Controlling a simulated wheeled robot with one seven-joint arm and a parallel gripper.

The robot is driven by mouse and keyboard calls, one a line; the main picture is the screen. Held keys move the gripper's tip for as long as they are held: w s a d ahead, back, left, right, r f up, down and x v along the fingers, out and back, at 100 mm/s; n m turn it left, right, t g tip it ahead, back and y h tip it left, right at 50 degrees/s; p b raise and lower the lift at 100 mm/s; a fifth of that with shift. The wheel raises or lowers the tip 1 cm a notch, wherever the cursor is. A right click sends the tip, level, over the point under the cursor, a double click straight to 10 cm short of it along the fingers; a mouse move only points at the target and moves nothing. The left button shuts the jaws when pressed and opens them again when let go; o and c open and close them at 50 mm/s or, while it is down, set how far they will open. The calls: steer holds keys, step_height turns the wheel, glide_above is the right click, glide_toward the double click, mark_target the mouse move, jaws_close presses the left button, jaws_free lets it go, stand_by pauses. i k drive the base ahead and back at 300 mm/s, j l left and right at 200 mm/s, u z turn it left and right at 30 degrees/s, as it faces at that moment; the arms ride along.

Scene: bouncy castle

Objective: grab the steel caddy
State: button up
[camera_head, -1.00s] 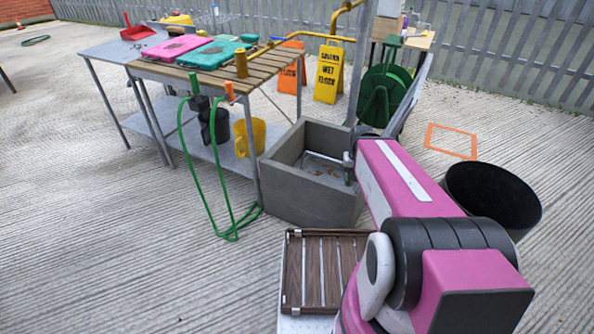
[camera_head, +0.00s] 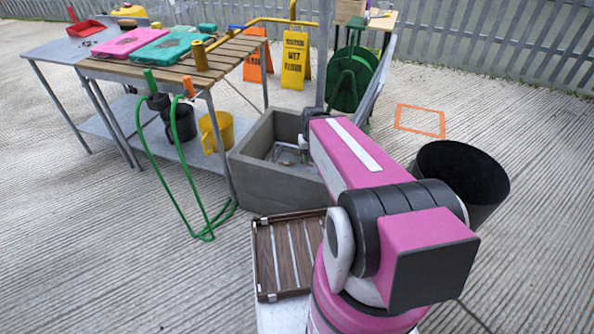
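A small steel-coloured frame (camera_head: 284,159), which looks like the steel caddy, lies inside the grey concrete trough (camera_head: 262,186). It is small in the picture and its right side is partly covered. My pink arm reaches forward over the trough's right side. The end of my arm is down at the trough's right inner side, close to the frame. My gripper's fingers are too small and hidden to make out, so I cannot tell whether they touch the frame.
A slatted bench (camera_head: 232,55) with colored boards stands behind the trough at left. A green hose loop (camera_head: 190,205) hangs by its leg. A black bin (camera_head: 462,178) stands at right. A brown slatted tray (camera_head: 285,255) is near me. Ribbed concrete is open at far left and right.

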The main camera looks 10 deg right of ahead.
mark_target(285, 157)
steer(key=k, duration=0.95)
steer(key=k+z, duration=0.1)
steer(key=z, duration=0.75)
steer(key=k+z, duration=0.15)
steer(key=z, duration=0.25)
steer(key=i+j, duration=0.1)
steer(key=j, duration=0.5)
steer(key=i+j, duration=0.1)
steer(key=j, duration=0.55)
steer(key=i+j, duration=0.15)
steer(key=j, duration=0.45)
steer(key=i+j+z, duration=0.1)
steer(key=j, duration=0.55)
steer(key=i+j, duration=0.1)
steer(key=j, duration=1.15)
steer(key=i+z, duration=0.05)
